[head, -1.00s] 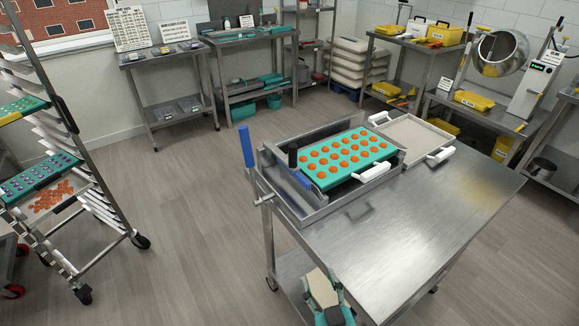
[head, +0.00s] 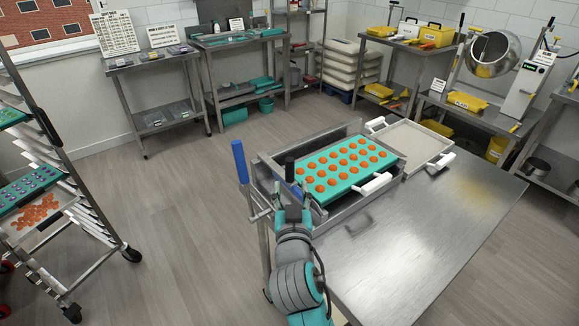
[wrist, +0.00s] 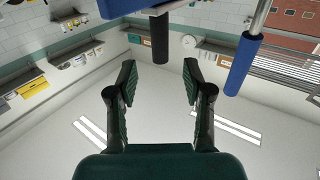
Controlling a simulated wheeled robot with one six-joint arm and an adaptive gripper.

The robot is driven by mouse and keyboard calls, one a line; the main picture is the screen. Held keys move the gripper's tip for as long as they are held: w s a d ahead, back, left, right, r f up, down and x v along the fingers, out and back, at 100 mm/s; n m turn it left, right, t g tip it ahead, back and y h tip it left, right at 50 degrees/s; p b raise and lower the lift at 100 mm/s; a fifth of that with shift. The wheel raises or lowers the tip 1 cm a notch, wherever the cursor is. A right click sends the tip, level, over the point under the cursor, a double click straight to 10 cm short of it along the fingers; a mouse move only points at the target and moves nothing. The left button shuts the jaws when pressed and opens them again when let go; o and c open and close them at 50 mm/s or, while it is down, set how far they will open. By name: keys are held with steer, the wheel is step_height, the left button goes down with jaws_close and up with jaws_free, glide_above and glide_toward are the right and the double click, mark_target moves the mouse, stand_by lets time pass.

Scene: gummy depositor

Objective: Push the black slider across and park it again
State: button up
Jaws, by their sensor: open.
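The black slider handle (head: 290,168) stands upright at the left end of the steel depositor (head: 268,172), beside the teal mould of orange gummies (head: 345,165). My gripper (head: 291,196) is open just in front of the handle on the near side. In the wrist view the black handle (wrist: 159,40) lines up with the gap between the open fingertips (wrist: 158,75). Its end is at about the level of the tips, and a gap shows on both sides. I cannot tell whether a finger touches it.
A blue lever (head: 240,162) stands left of the depositor; it also shows in the wrist view (wrist: 242,65), right of my fingers. A white-handled tray (head: 415,140) lies behind the mould. The steel table (head: 420,220) is clear at the right. A tray rack (head: 75,200) stands at far left.

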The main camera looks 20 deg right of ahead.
mark_target(290, 171)
steer(key=x, duration=0.8)
steer(key=shift+w+d, duration=0.1)
steer(key=shift+w, duration=0.2)
jaws_close()
